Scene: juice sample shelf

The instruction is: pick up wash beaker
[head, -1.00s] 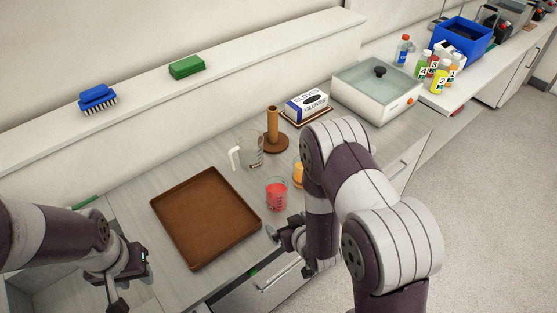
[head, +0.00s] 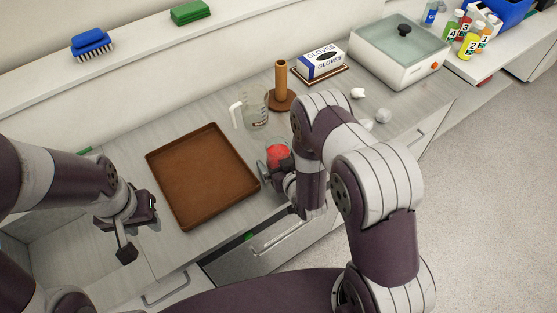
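A small clear beaker with red liquid (head: 278,152) stands on the counter just right of the brown tray (head: 203,178). A larger clear jug with a handle (head: 256,110) stands behind it, upright; I cannot tell from looks which of these is the wash beaker. My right gripper (head: 268,174) is at the front of the red beaker, low and very close to it; the arm partly hides it, so its grip is unclear. My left gripper (head: 126,252) hangs left of the tray, away from the beakers, with its finger opening unclear.
A brown peg stand (head: 281,84), a glove box (head: 321,61) and a lidded bath (head: 401,52) line the back. White crumpled pieces (head: 383,115) lie right of my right arm. Numbered bottles (head: 469,46) stand far right. The tray is empty.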

